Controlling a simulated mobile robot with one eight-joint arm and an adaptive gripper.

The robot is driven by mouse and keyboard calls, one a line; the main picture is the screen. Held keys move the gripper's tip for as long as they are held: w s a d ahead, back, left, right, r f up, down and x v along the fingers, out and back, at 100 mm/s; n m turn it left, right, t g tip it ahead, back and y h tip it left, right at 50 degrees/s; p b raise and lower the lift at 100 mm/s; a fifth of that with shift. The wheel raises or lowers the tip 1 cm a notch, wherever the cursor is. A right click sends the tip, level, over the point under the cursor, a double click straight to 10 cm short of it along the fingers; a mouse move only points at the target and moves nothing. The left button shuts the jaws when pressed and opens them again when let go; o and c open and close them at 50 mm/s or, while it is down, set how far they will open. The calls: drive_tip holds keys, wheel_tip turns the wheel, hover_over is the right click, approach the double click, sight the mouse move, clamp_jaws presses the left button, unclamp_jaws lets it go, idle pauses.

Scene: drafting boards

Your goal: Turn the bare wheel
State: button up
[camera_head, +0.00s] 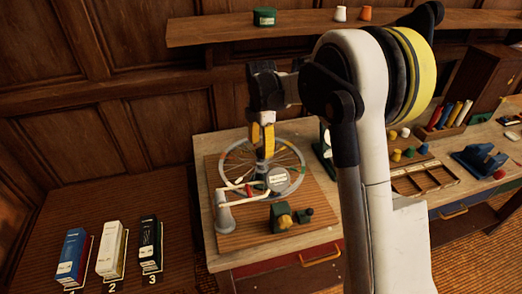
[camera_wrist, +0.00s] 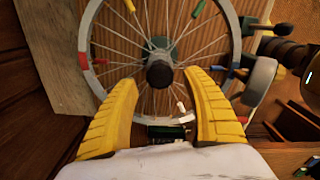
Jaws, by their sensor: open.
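The bare wheel (camera_head: 228,158) is a grey-rimmed spoked wheel lying flat above a wooden board on the bench. My gripper (camera_head: 263,152) points down over the wheel. In the wrist view my gripper (camera_wrist: 160,80) has its yellow fingers spread, one on each side of the hub, with nothing held between them. I cannot tell whether the fingertips touch the spokes. My fingers and wrist hide the near part of the wheel.
A grey post (camera_head: 225,215) with a red-handled arm stands at the wheel's front left. A green block (camera_head: 283,217) with a yellow knob sits in front. A wooden tray (camera_head: 425,180) lies right. Three boxes, one white (camera_head: 110,248), stand left. A shelf (camera_head: 215,29) runs behind.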

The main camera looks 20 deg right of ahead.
wheel_tip(320, 180, up, 10)
idle(0.3)
drive_tip(key=shift+s, duration=0.1)
drive_tip(key=s+r+m+t+b, duration=0.2)
drive_tip(key=s+m+t+b, duration=0.15)
drive_tip(key=s+m, duration=0.85)
drive_tip(key=s+f+m+t+b, duration=0.2)
drive_tip(key=s+f+m, duration=0.2)
drive_tip(key=s, duration=0.4)
drive_tip(key=s+f+m+t+b, duration=0.1)
drive_tip(key=s+f+m+b, duration=0.1)
drive_tip(key=s+f+m, duration=0.3)
drive_tip(key=s, duration=0.4)
drive_tip(key=shift+s+d+f+t+b, duration=0.15)
drive_tip(key=shift+s+d+t+b, duration=0.05)
drive_tip(key=shift+t+b, duration=0.15)
